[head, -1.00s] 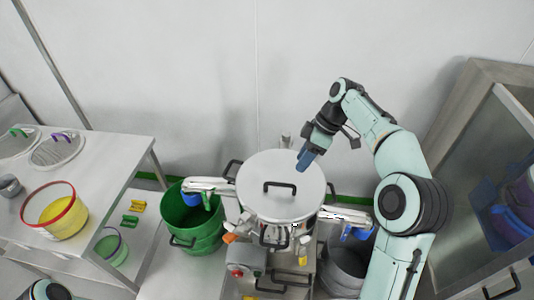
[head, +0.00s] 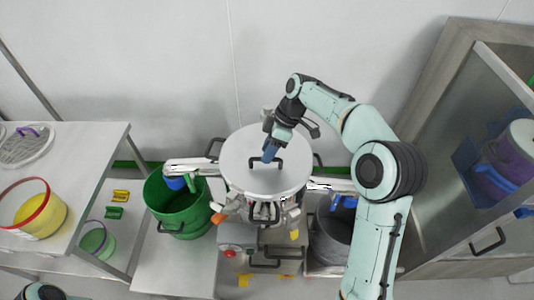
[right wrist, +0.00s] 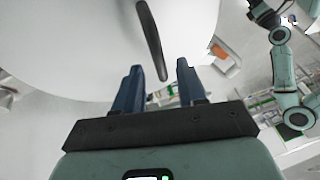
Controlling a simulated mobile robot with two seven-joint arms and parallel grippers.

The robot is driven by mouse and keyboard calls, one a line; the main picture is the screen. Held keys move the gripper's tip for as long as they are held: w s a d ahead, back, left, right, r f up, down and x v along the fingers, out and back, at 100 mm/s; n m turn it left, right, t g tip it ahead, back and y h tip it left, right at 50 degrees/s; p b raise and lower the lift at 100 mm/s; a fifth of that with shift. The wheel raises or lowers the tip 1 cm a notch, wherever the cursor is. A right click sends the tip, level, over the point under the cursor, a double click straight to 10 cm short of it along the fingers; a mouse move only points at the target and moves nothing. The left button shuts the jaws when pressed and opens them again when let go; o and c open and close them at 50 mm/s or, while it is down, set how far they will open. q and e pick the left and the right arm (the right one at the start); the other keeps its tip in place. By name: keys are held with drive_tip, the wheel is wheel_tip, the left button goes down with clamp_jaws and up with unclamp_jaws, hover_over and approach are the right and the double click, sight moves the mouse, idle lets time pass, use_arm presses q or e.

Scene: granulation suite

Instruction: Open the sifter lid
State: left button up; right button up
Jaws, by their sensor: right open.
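The sifter lid (head: 250,180) is a round, pale grey disc on top of the sifter, with a black bar handle (head: 279,163) across its middle. It lies flat and closed. My right gripper (head: 270,152) is above the lid, close to the handle. In the right wrist view the blue fingers (right wrist: 158,85) are open, with the handle (right wrist: 152,40) just ahead of their tips and nothing visible between them. Whether the fingers touch the handle cannot be told. Only a piece of my left arm shows at the lower left of the head view; its gripper is not visible there.
A green bucket (head: 185,208) stands left of the sifter and a dark grey bin (head: 330,238) stands right of it. A steel table (head: 85,150) with a red-rimmed yellow sieve (head: 42,212) is at the left. An open steel cabinet (head: 440,200) is at the right.

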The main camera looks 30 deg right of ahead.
drive_tip(key=shift+a+f, duration=0.3)
drive_tip(key=shift+f, duration=0.2)
clamp_jaws()
drive_tip(key=shift+d, duration=0.1)
